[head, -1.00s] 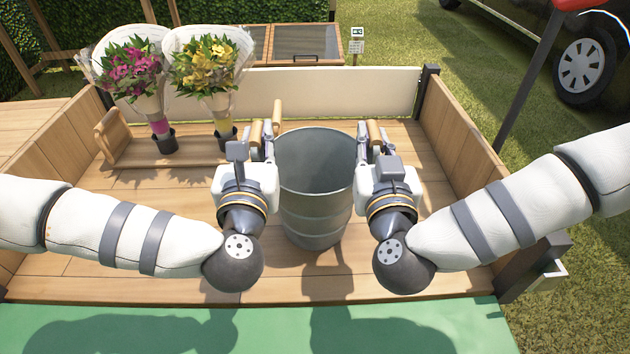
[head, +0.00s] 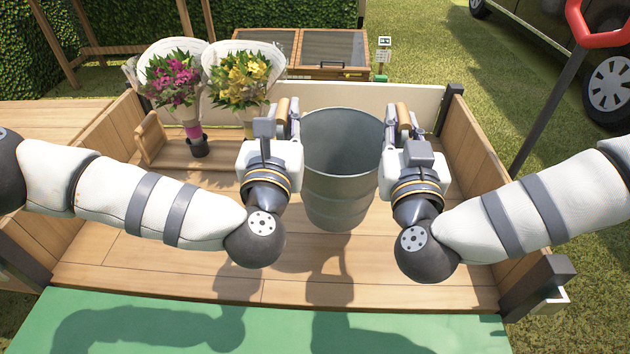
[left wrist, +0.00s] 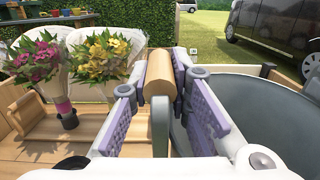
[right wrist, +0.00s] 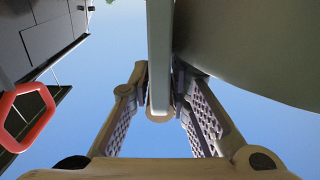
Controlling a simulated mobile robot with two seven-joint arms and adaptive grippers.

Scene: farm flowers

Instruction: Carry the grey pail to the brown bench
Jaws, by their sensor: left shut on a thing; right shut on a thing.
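The grey pail (head: 340,190) is a ribbed metal bucket, upright, with a wooden grip on each side. It hangs between my two grippers and seems to be above the wooden cart bed, its shadow lying in front of it. My left gripper (head: 284,122) is shut on the pail's left grip (left wrist: 160,80). My right gripper (head: 392,125) is shut on its right grip (head: 403,115). In the right wrist view the pail's side (right wrist: 265,50) fills the upper right. I cannot make out the brown bench with certainty.
The cart has a wooden bed (head: 150,255), side walls and a pale back panel (head: 410,103). Pink (head: 173,80) and yellow (head: 240,78) bouquets stand at its back left by a wooden carrier (head: 150,135). A lidded wooden frame (head: 333,47) stands beyond. A vehicle is at right.

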